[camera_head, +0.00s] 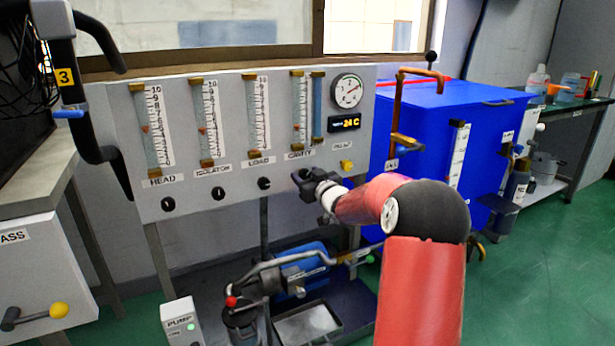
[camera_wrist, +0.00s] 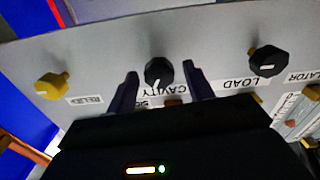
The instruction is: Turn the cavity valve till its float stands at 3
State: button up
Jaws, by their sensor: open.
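The cavity valve is a black round knob (camera_wrist: 158,72) with a pale pointer mark, on the grey panel above the CAVITY label in the upside-down wrist view. My gripper (camera_wrist: 160,77) is open, one finger on each side of the knob; I cannot tell whether either finger touches it. In the head view my gripper (camera_head: 312,183) is at the panel below the CAVITY label and largely hides this knob. The cavity flow tube (camera_head: 299,112) stands above, with a small orange float low to middle on its scale. Its exact reading is too small to tell.
The load knob (camera_wrist: 268,60) is beside my gripper, and a yellow knob (camera_wrist: 50,86) is on the other side. Head, isolator and load tubes share the panel. A blue cabinet (camera_head: 430,135) stands right of the panel; pump and hoses (camera_head: 290,275) are below.

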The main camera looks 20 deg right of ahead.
jog(key=shift+c, duration=0.4)
jog(key=c, duration=0.9)
jog(key=shift+f+n+b, duration=0.1)
jog(key=shift+n+b, duration=0.2)
jog(key=shift+b, duration=0.2)
jog(key=o, duration=1)
jog(key=shift+s, duration=0.15)
jog(key=s, duration=0.7)
jog(key=shift+s+d, duration=0.1)
jog(key=shift+s, duration=0.2)
